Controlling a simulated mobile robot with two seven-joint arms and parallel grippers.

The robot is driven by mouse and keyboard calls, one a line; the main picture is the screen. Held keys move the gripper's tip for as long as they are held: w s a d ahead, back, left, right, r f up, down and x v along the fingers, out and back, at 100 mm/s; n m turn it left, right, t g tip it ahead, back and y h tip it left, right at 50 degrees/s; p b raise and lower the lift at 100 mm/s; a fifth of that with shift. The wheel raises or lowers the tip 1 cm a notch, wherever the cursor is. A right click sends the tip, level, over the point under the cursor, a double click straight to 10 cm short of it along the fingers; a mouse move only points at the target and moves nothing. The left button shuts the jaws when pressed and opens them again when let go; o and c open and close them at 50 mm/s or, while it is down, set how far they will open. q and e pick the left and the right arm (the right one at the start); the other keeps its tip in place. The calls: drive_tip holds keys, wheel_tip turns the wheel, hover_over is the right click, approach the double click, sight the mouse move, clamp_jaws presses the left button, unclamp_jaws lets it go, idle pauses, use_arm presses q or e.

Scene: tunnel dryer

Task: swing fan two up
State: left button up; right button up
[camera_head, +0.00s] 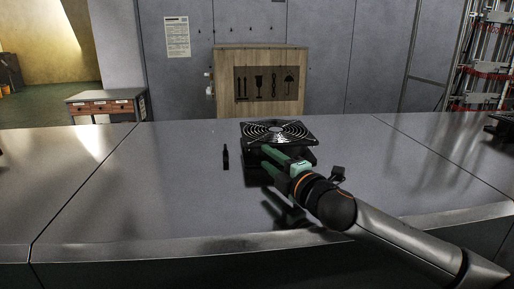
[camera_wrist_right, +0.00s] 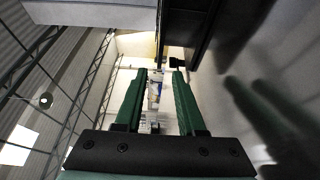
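A black fan with a round ringed guard (camera_head: 278,132) lies face up, flat, over a dark body on the grey bench. I see no label marking it as fan two. My right gripper (camera_head: 268,152) is at the fan's near side, just below its top plate; the head view does not show whether they touch. In the right wrist view, the two green fingers (camera_wrist_right: 160,72) stand apart with background showing between them. A small black piece (camera_wrist_right: 177,63) shows by the tip of the right-hand finger, and a dark body (camera_wrist_right: 188,30) is beyond. My left gripper is not in view.
A small black upright object (camera_head: 225,157) stands on the bench (camera_head: 130,180) left of the fan. A wooden crate (camera_head: 262,65) is behind the bench. Dark objects lie at the bench's far right edge (camera_head: 502,127).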

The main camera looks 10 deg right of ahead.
sight(254, 148)
drive_tip(key=shift+p+x, duration=0.4)
drive_tip(key=shift+x, duration=2.65)
drive_tip(key=shift+c, duration=0.3)
clamp_jaws()
